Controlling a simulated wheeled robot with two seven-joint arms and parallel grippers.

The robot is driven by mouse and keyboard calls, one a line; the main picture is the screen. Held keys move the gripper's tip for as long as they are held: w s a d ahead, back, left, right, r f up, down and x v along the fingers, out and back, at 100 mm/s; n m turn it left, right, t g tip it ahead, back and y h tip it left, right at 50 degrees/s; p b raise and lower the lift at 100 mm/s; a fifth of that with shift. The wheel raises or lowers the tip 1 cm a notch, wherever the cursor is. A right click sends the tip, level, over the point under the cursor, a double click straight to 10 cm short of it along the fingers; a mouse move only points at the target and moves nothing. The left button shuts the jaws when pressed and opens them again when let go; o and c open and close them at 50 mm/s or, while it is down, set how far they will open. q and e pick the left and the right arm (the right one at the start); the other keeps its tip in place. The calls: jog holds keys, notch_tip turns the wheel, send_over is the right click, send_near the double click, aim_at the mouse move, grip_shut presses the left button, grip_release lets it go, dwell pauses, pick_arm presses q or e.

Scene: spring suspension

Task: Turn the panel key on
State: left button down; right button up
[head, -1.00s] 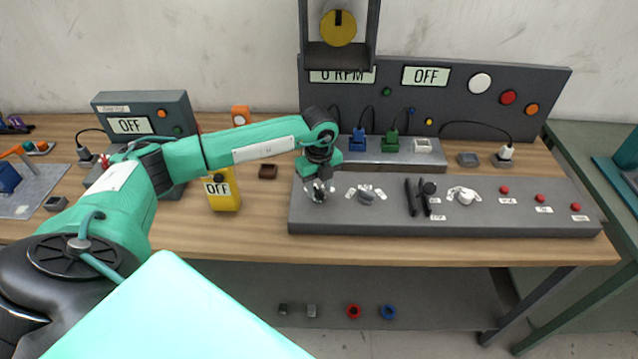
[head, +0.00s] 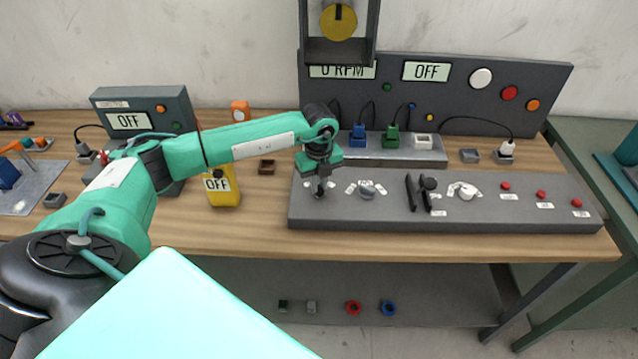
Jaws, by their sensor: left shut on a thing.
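The grey control panel (head: 330,217) lies along the front right of the workbench. My left gripper (head: 319,190) points down over the panel's left end and is shut on a small control there, which I take to be the panel key; the fingers mostly hide it. The upright board behind the panel carries a display reading OFF (head: 426,71) and one reading 0 RPM (head: 342,72), partly covered at its top. My right gripper is not in view.
A grey knob (head: 367,190), black levers (head: 411,193), a white knob (head: 467,192) and red buttons (head: 541,195) lie to the right on the panel. Behind is a socket strip (head: 373,153) with plugs. A yellow box (head: 222,188) stands left of the panel.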

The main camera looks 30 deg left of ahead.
aim_at(319, 185)
pick_arm(q)
jog(key=m+b, duration=0.4)
jog(key=m, duration=0.1)
jog(key=shift+f, duration=0.15)
jog(key=m+b, duration=0.3)
jog(key=m, duration=0.1)
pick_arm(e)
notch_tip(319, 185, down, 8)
pick_arm(q)
jog(key=shift+m+b, duration=0.45)
jog(key=shift+m, duration=0.15)
jog(key=shift+r+m, duration=0.2)
jog(key=shift+m, duration=0.2)
jog(key=c, duration=1.4)
grip_release()
jog(key=shift+b, duration=0.3)
jog(key=shift+r, duration=0.55)
notch_tip(319, 185, up, 13)
jog(key=b, duration=0.2)
jog(key=shift+f, duration=0.15)
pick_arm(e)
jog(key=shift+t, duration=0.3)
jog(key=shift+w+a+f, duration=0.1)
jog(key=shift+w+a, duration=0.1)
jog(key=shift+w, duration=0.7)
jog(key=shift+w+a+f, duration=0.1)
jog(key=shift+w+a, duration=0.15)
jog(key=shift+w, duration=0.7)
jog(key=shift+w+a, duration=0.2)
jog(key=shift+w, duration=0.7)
